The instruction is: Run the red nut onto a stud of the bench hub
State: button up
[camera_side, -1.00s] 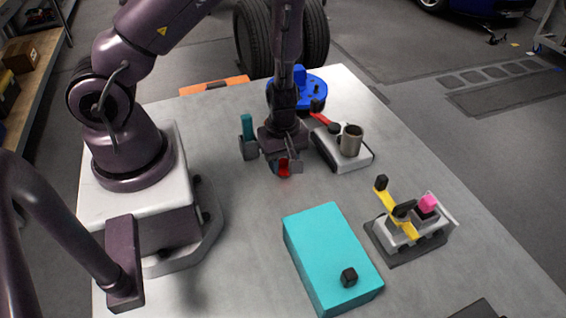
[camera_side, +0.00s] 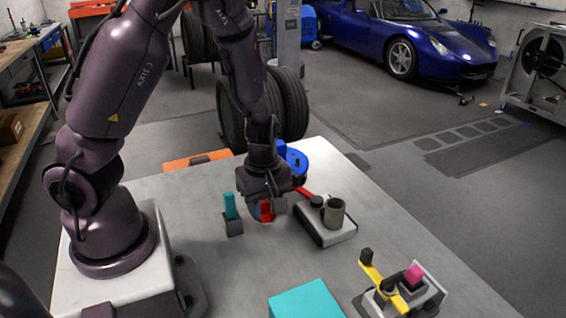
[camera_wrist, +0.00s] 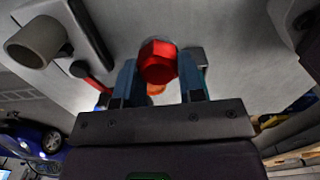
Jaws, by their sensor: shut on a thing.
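The red nut (camera_wrist: 158,62) is a hexagonal piece held between the two blue fingers of my gripper (camera_wrist: 157,78). In the side view the red nut (camera_side: 266,210) shows under my gripper (camera_side: 264,204), over the grey bench top. I cannot tell its exact height above the bench. A blue round disc with small upright parts (camera_side: 296,162) stands behind my gripper at the back of the bench. It looks like the hub, and my wrist hides part of it. The nut is apart from it.
A teal-topped dark block (camera_side: 231,215) stands close on the left. A cyan box (camera_side: 306,300) and a yellow-armed fixture (camera_side: 384,285) are in front.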

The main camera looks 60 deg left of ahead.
jog(key=w+a, duration=0.4)
jog(key=w+a+r, duration=0.1)
jog(key=w+a, duration=0.3)
jog(key=w, duration=0.1)
jog(key=w+a+r, duration=0.1)
jog(key=w+a, duration=0.4)
jog(key=shift+w+a, duration=0.1)
jog(key=shift+w, duration=0.1)
jog(key=w+a+r, duration=0.2)
jog(key=w+a, duration=0.1)
jog(key=a, duration=1.3)
jog(key=shift+m, duration=0.3)
jog(key=shift+w+f, duration=0.15)
jog(key=shift+f, duration=1.3)
jog(key=shift+w+f, duration=0.1)
jog(key=shift+f, duration=1.35)
jog(key=shift+f, duration=0.2)
jog(key=shift+f, duration=0.85)
jog(key=shift+f, duration=0.2)
